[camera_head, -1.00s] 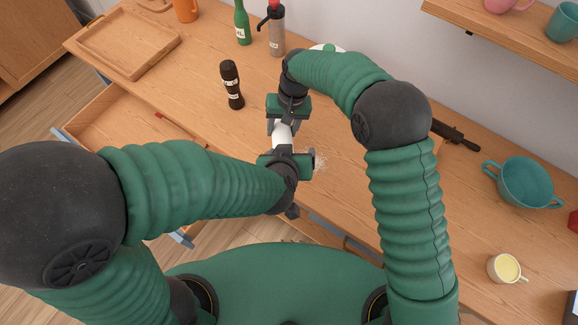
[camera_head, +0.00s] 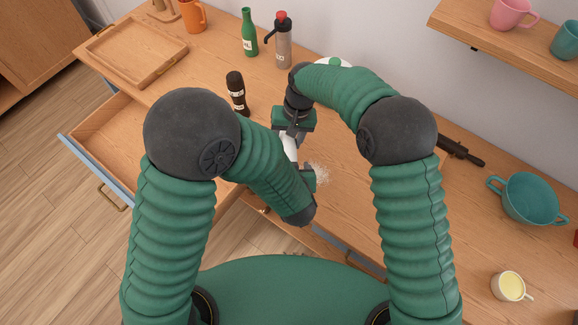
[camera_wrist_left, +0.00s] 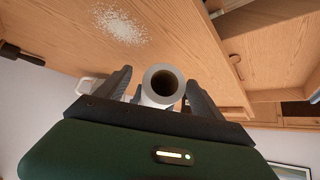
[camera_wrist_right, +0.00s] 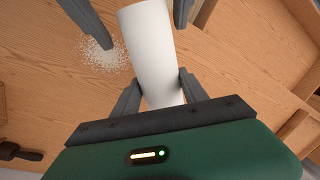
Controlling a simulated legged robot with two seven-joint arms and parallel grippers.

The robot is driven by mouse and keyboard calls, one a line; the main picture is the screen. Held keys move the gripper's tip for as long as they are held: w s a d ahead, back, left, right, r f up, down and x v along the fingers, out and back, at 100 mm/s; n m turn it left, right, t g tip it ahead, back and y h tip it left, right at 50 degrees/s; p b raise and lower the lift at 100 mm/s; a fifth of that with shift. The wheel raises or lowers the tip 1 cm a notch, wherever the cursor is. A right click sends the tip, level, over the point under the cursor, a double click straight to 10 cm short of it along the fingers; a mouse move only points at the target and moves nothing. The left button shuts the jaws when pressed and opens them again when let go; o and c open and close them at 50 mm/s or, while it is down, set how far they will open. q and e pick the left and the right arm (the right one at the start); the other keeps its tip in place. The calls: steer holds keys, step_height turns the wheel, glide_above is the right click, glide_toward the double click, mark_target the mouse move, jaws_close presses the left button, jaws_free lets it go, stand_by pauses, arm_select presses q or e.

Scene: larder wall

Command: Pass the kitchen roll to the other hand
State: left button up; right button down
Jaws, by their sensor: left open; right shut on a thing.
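The kitchen roll (camera_head: 289,146) is a white tube held above the counter. My right gripper (camera_wrist_right: 158,80) is shut on it in the right wrist view, with a finger on each side of the roll (camera_wrist_right: 150,35). In the left wrist view the roll's open end (camera_wrist_left: 163,74) faces the camera. It lies between the spread fingers of my left gripper (camera_wrist_left: 160,92), which is open. In the head view my left forearm partly hides this gripper (camera_head: 296,170) and the roll's near end. Left finger contact with the roll cannot be told.
White grains (camera_head: 319,172) lie spilled on the counter near the left gripper. A dark bottle (camera_head: 236,93), a green bottle (camera_head: 249,34) and a pump bottle (camera_head: 283,42) stand behind. An open drawer (camera_head: 105,135) juts out left. A teal pot (camera_head: 528,197) and cup (camera_head: 509,286) are right.

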arm_select(q)
steer(key=shift+w+a+f, duration=0.1)
steer(key=shift+w+f, duration=0.05)
steer(key=c, duration=1.3)
arm_select(e)
steer(key=shift+a, duration=0.1)
arm_select(q)
steer(key=shift+c, duration=0.8)
arm_select(e)
steer(key=c, duration=0.5)
jaws_free()
